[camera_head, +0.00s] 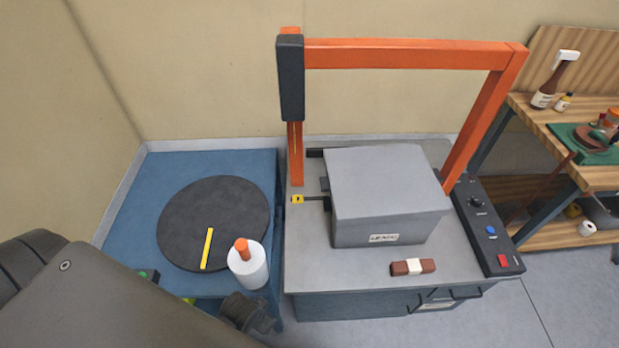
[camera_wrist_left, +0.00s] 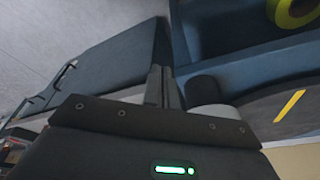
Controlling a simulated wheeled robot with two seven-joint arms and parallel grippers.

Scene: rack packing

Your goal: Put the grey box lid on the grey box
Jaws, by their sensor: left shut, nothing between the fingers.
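The grey box (camera_head: 380,232) stands on the grey bench under the orange frame, with a label on its front. A flat grey panel that looks like the grey box lid (camera_head: 385,180) lies over its top and covers the opening. I see no gap between them, but cannot tell how tightly the lid sits. My left gripper (camera_wrist_left: 162,70) is shut and empty in the left wrist view. In the head view my left arm fills the lower left, away from the box. My right gripper is in neither view.
A blue table holds a black turntable (camera_head: 213,223) with a yellow strip. A white bottle with an orange cap (camera_head: 248,265) stands at its front edge. A brown bar (camera_head: 412,267) lies before the box. A control panel (camera_head: 487,222) is to the right; a wooden shelf (camera_head: 545,115) lies beyond.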

